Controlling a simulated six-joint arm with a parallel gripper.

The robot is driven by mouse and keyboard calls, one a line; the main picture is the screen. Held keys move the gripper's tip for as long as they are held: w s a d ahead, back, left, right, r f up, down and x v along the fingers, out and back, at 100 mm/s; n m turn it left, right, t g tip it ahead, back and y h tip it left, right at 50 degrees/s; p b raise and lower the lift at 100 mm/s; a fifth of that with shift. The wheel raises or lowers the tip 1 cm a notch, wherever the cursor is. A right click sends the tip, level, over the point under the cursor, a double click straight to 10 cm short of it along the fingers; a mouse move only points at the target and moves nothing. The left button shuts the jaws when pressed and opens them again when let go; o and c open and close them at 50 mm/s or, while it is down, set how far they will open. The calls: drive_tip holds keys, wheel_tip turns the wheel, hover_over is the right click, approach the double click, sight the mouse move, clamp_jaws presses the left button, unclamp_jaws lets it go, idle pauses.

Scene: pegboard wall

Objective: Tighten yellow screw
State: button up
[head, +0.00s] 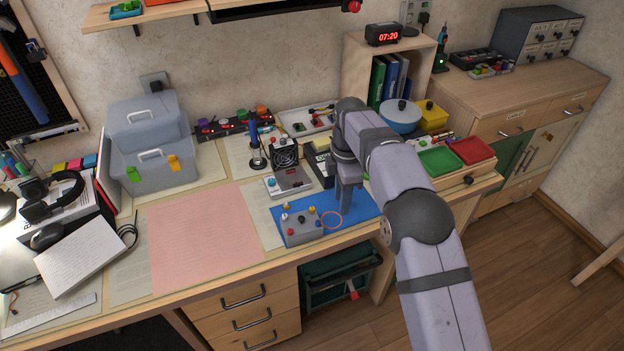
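A small grey box (301,233) with several coloured screws or knobs on top sits on a blue mat (362,208) near the front of the workbench. A yellow knob (312,210), likely the yellow screw, stands at the box's back right. Its thread and seating are too small to make out. My gripper (345,210) points down over the blue mat, to the right of the box and apart from the yellow knob. Its fingers look close together, but I cannot tell whether they are open or shut. I see nothing clearly held in it.
An orange ring (331,220) shows on the mat between box and gripper. A grey device (288,182) and a small fan unit (285,153) stand behind the box. Green (439,161) and red (472,150) trays lie to the right. The pink sheet (203,237) on the left is clear.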

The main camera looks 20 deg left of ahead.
sight(312, 208)
drive_tip(key=a+r+n+p, duration=0.1)
drive_tip(key=a, duration=0.1)
drive_tip(key=s+a+r+n+p, duration=0.1)
drive_tip(key=a+r+n+p, duration=0.2)
drive_tip(key=a+p, duration=0.1)
drive_tip(key=shift+s+a+r+n, duration=0.2)
drive_tip(key=shift+s+a+n, duration=0.15)
drive_tip(key=shift+s+n, duration=0.05)
drive_tip(key=shift+s+a+n, duration=0.2)
drive_tip(key=shift+a+n, duration=0.1)
drive_tip(key=shift+a, duration=0.05)
drive_tip(key=shift+f+p, duration=0.85)
drive_tip(key=shift+f, duration=2.85)
clamp_jaws()
